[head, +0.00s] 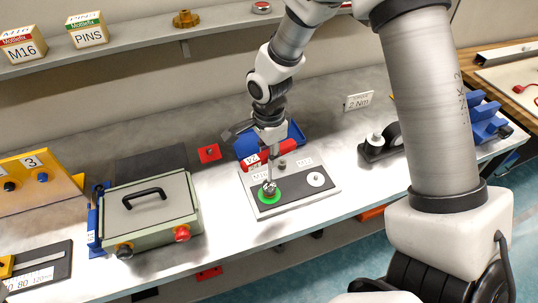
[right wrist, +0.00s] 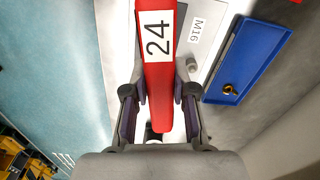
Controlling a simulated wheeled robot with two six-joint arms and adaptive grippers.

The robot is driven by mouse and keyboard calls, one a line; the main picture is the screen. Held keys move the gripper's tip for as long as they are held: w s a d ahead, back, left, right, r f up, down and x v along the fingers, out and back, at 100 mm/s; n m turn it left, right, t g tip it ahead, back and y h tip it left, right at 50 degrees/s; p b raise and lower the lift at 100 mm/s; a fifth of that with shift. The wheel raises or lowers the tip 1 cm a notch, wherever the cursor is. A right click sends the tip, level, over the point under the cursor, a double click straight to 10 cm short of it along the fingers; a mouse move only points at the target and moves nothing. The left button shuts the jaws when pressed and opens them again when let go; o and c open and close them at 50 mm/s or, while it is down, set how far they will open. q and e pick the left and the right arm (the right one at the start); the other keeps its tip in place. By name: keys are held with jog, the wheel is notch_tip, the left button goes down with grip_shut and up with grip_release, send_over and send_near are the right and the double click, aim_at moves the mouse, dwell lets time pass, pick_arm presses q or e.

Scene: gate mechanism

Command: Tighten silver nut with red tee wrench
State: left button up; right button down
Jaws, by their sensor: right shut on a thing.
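The red tee wrench (head: 254,159) is held by my right gripper (head: 271,148), with its shaft pointing down to the plate. The shaft's lower end meets a silver nut (head: 269,188) inside a green ring on the grey plate (head: 297,199). I cannot tell how fully the socket sits on the nut. In the right wrist view the red handle (right wrist: 157,60), labelled 24, lies between the fingers of my right gripper (right wrist: 160,105). My left gripper is not in view.
A white disc (head: 315,179) sits on the plate beside the green ring. A blue tray (head: 247,143) stands behind the plate. A green-grey box with a black handle (head: 150,211) stands to the left. A "2 Nm" sign (head: 358,101) stands at the back right. Bench between box and plate is clear.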

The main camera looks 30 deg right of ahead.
jog(key=shift+w+r, duration=0.1)
jog(key=shift+r, duration=0.25)
jog(key=shift+r+p, duration=0.45)
jog(key=shift+p, duration=0.1)
notch_tip(320, 180, up, 5)
jog(key=p, duration=0.3)
jog(key=shift+f+p, duration=0.2)
jog(key=shift+p, duration=0.2)
jog(key=shift+r, duration=0.1)
